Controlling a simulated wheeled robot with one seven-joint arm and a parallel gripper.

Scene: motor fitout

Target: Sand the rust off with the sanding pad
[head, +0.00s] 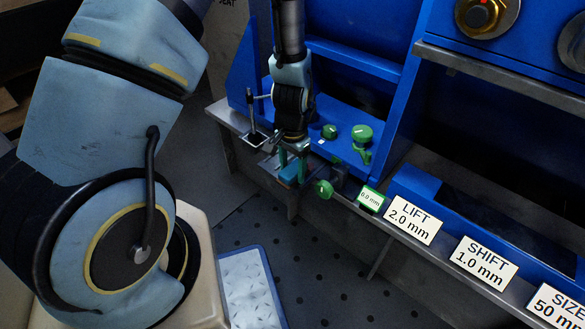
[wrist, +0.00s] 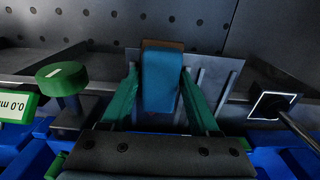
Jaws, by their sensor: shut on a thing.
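The sanding pad is a blue block with a brown far edge, between the green fingers of my gripper in the wrist view (wrist: 162,82). My gripper (head: 292,160) is shut on the pad (head: 289,176) at the front edge of the blue machine in the head view. In the wrist view the pad is in front of a grey metal plate (wrist: 220,80); I cannot tell whether they touch. No rust patch can be made out; the pad and gripper may hide it.
A lever on a black base (wrist: 272,104) stands right of my gripper in the wrist view. A green knob (wrist: 62,75) and a small green-framed display (head: 370,198) are close on the other side. Signs line the ledge. The dotted floor (head: 320,265) in front is mostly clear.

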